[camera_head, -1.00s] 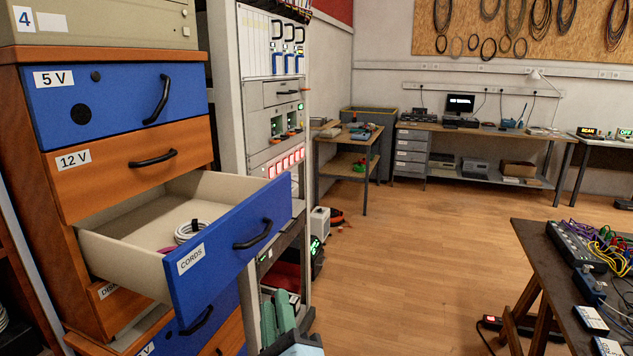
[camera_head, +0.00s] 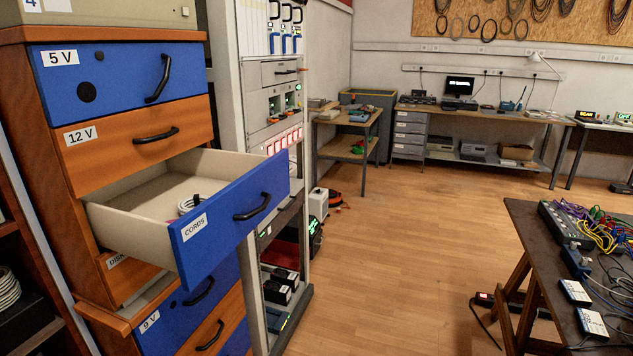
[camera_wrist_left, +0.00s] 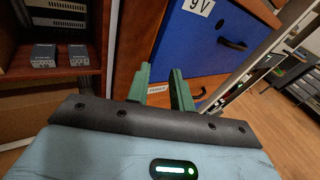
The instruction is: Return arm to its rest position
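In the left wrist view my left gripper (camera_wrist_left: 161,84) shows as two green fingers with a clear gap between them. It is open and holds nothing. A small white label on the cabinet front shows through the gap. Behind the fingers are an orange-brown drawer front and the blue 9 V drawer (camera_wrist_left: 205,38). The 9 V drawer also shows low in the head view (camera_head: 190,300). My left gripper does not show in the head view, and my right gripper is in neither view.
The CORDS drawer (camera_head: 232,222) is pulled well out of the wooden cabinet, with a pale coiled cord (camera_head: 187,203) inside. A metal equipment rack (camera_head: 283,160) stands right of it. A dark table (camera_head: 527,228) with cables is at the right. The wooden floor (camera_head: 400,265) between is largely clear.

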